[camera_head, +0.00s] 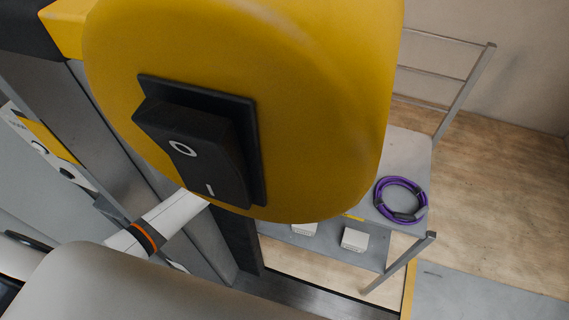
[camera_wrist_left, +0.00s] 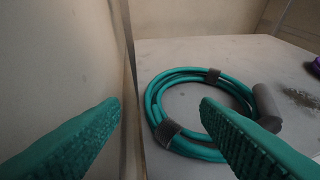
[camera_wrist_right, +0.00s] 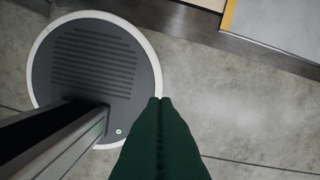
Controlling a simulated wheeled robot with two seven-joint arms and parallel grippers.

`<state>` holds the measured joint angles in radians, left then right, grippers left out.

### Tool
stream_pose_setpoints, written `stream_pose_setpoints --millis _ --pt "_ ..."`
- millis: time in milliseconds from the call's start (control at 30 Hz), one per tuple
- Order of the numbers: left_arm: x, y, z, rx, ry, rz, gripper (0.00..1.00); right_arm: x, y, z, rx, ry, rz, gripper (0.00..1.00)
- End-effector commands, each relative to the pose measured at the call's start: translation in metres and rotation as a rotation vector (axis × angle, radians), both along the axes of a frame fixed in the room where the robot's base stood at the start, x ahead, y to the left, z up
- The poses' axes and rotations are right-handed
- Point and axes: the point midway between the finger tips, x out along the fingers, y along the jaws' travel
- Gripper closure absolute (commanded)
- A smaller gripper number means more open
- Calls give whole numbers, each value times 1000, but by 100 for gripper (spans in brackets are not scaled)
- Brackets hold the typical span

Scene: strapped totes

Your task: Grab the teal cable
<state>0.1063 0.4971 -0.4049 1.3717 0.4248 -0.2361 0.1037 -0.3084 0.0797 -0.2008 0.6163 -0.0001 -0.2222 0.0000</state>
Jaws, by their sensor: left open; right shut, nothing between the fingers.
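The teal cable (camera_wrist_left: 160,104) lies coiled on a light grey surface in the left wrist view, with dark bands around it and a grey cylindrical end on its right. My left gripper (camera_wrist_left: 160,108) is open. Its right finger overlaps the coil in the picture and its left finger is over the area left of the surface's edge. Nothing is held between the fingers; I cannot tell whether the finger touches the coil. The teal cable is not visible in the head view. My right gripper (camera_wrist_right: 160,100) is shut and empty above the floor in the right wrist view.
A purple cable coil (camera_head: 401,200) lies on the grey cart's top shelf (camera_head: 408,150); white boxes (camera_head: 354,239) sit on its lower shelf.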

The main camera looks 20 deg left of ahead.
Motion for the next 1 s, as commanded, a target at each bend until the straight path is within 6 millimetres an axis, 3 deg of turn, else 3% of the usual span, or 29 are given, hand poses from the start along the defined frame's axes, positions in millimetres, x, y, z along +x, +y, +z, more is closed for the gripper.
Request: stream_pose_setpoints --millis 33,133,467,800,1000 --pt "8 -2 -13 -1 -3 0 43 0 -1 -18 -1 0 0 100" --pt "20 -5 -19 1 -2 0 43 2 -1 -31 -1 -3 0 100" --pt "37 -8 -25 2 0 0 43 9 -1 -48 -1 -16 -1 100" --pt "66 -14 -51 1 0 0 43 10 -1 -95 0 -16 -1 100" --pt "77 -16 -53 2 1 0 43 10 -1 -105 0 -16 -1 100"
